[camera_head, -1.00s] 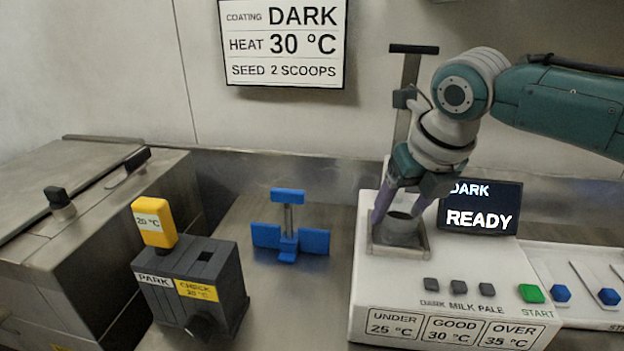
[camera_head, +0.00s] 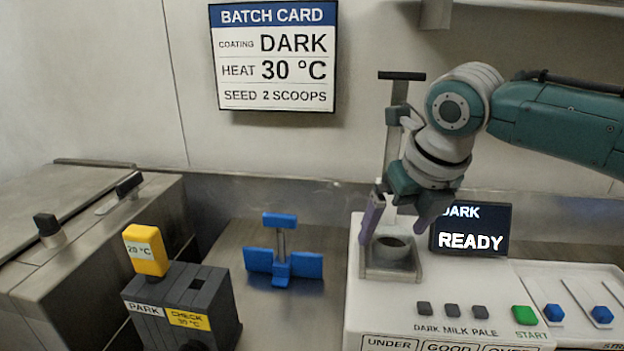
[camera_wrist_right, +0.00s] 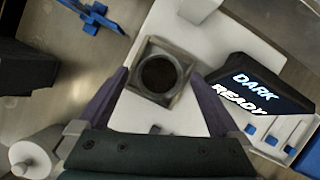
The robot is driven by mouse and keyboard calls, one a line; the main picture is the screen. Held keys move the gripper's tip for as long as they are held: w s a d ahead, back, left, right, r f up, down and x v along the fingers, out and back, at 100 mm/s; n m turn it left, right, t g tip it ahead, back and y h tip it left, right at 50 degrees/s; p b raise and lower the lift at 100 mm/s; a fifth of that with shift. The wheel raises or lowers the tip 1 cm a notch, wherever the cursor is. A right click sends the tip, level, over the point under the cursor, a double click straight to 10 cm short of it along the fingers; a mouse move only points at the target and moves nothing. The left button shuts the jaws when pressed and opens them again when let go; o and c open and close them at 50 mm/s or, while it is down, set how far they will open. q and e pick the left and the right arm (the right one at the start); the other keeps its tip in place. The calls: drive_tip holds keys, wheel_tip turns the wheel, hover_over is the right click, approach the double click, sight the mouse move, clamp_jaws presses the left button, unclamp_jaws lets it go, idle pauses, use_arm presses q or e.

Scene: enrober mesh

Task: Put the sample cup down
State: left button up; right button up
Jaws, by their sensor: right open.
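The sample cup (camera_head: 391,247) is a small grey cup with a dark inside. It stands upright in the square metal-rimmed well (camera_head: 376,274) on top of the white tester. My right gripper (camera_head: 398,230) is open above the cup, its purple fingers spread to either side of it. In the right wrist view the cup (camera_wrist_right: 160,73) sits inside the square frame between the open fingers and apart from them. My left gripper is in neither view.
The tester's screen (camera_head: 470,229) reads DARK READY. Its green START button (camera_head: 524,315) is at front right. A blue stand (camera_head: 282,264) and a dark PARK block (camera_head: 180,310) with a yellow-handled tool (camera_head: 146,250) are left. A batch card (camera_head: 273,57) hangs behind.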

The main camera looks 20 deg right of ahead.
drive_tip(key=p+v, duration=0.1)
drive_tip(key=v, duration=0.8)
drive_tip(key=s+a+f+m+y, duration=0.2)
drive_tip(key=s+a+f+m, duration=0.6)
drive_tip(key=s+a+m, duration=0.55)
drive_tip(key=s+d+m, duration=0.2)
drive_tip(key=s+m, duration=0.2)
drive_tip(key=m, duration=0.5)
drive_tip(key=s+d+m+h, duration=0.1)
drive_tip(key=s+m, duration=0.4)
drive_tip(key=m, duration=0.5)
drive_tip(key=shift+s+d+f+g, duration=0.2)
drive_tip(key=shift+d+f+g, duration=0.2)
drive_tip(key=shift+d, duration=0.25)
